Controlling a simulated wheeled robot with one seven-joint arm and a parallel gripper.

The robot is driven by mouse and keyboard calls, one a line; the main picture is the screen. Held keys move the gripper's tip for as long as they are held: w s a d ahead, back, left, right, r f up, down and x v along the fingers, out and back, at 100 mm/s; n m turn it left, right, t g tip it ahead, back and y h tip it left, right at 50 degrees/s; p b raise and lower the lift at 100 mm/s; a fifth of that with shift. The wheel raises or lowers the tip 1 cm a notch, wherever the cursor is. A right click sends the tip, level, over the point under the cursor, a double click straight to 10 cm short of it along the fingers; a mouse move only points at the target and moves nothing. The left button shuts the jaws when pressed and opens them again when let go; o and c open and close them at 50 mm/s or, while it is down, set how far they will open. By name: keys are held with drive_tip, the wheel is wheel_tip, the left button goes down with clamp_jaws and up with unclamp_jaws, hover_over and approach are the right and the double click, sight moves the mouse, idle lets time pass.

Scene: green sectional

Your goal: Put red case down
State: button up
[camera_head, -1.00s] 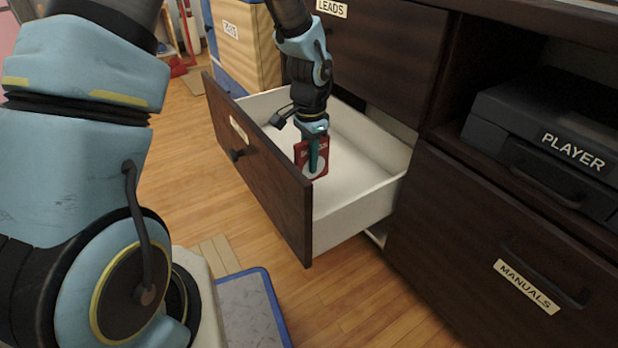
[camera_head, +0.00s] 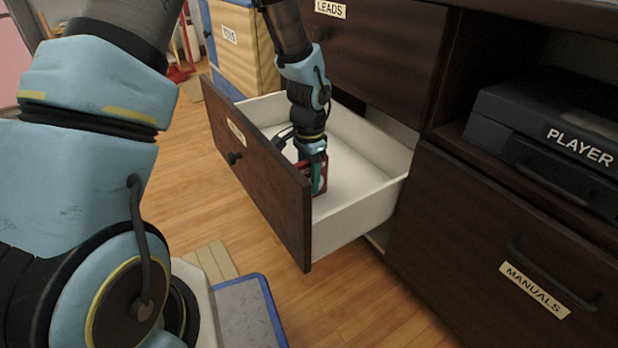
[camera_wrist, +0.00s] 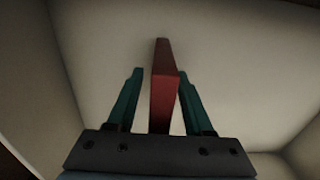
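The red case (camera_wrist: 164,95) stands on edge between the two teal fingers of my gripper (camera_wrist: 160,76) in the wrist view. A clear gap shows between the left finger and the case; the right finger is very close to it. The fingers look open around the case. In the head view my gripper (camera_head: 318,178) reaches down into the pulled-out drawer (camera_head: 352,158), just behind its dark front panel. The case (camera_head: 305,180) is low in the drawer, partly hidden by the fingers and the drawer front. Its lower edge is hidden in the head view.
The white drawer interior is otherwise clear around my gripper. A closed drawer labelled LEADS (camera_head: 385,60) is above, and one labelled MANUALS (camera_head: 470,240) is at the right. A black PLAYER box (camera_head: 540,125) sits on the shelf. A blue-edged grey object (camera_head: 245,310) is on the floor.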

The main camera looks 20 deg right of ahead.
drive_tip(key=shift+r, duration=0.1)
wheel_tip(320, 180, up, 12)
drive_tip(key=p, duration=0.6)
drive_tip(key=shift+r, duration=0.15)
